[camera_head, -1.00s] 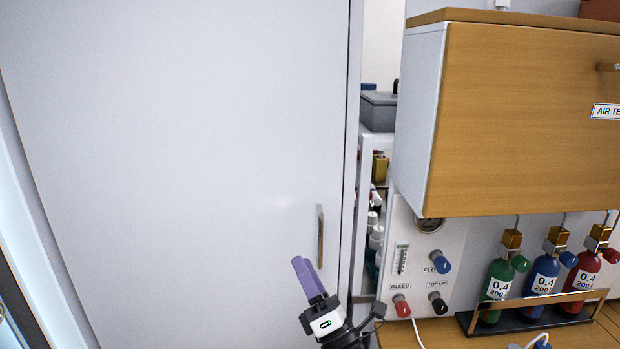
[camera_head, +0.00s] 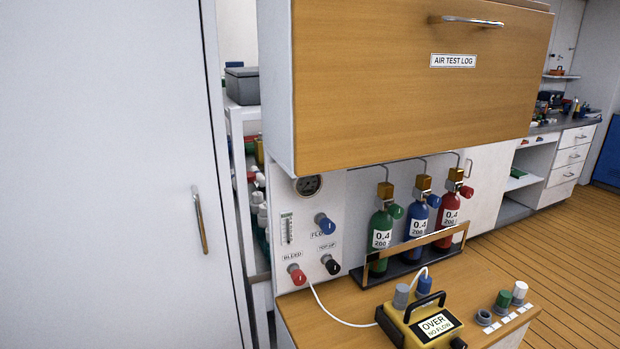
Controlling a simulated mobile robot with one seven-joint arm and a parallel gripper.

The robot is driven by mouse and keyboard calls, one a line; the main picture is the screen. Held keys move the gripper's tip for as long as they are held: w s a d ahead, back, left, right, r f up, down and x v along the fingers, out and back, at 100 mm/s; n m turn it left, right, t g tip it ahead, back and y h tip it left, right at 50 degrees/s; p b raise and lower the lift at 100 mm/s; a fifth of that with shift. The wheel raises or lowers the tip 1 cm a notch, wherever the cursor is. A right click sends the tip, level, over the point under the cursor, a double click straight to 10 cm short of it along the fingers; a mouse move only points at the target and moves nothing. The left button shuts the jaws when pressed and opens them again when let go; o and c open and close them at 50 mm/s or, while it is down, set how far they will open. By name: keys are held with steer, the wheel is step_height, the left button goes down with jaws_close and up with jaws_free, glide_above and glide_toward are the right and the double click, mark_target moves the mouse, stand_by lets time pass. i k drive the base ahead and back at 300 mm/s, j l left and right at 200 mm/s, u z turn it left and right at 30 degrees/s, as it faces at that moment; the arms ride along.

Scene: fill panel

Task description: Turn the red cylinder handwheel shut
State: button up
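The red cylinder (camera_head: 449,212) stands at the right end of a row of three in a rack on the wooden counter. Its red handwheel (camera_head: 467,191) sticks out to the right of the brass valve (camera_head: 456,175) at its top. I cannot tell from here how far the handwheel is turned. A green cylinder (camera_head: 378,225) and a blue cylinder (camera_head: 416,222) stand to its left, each with a handwheel of its own colour. My gripper is not in view.
A wooden cabinet labelled AIR TEST LOG (camera_head: 400,90) overhangs the cylinders. A panel with a red BLEED knob (camera_head: 297,274) stands left. A yellow device (camera_head: 428,320) reading OVER NO FLOW and small capped items are on the counter (camera_head: 350,302). Open floor lies right.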

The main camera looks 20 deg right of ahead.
mark_target(466, 191)
steer(key=z, duration=1.35)
steer(key=i+l, duration=0.2)
steer(key=l, duration=0.15)
steer(key=i+l, duration=0.15)
steer(key=l, duration=0.25)
steer(key=i+l, duration=0.35)
steer(key=i+j, duration=0.3)
steer(key=z, duration=0.05)
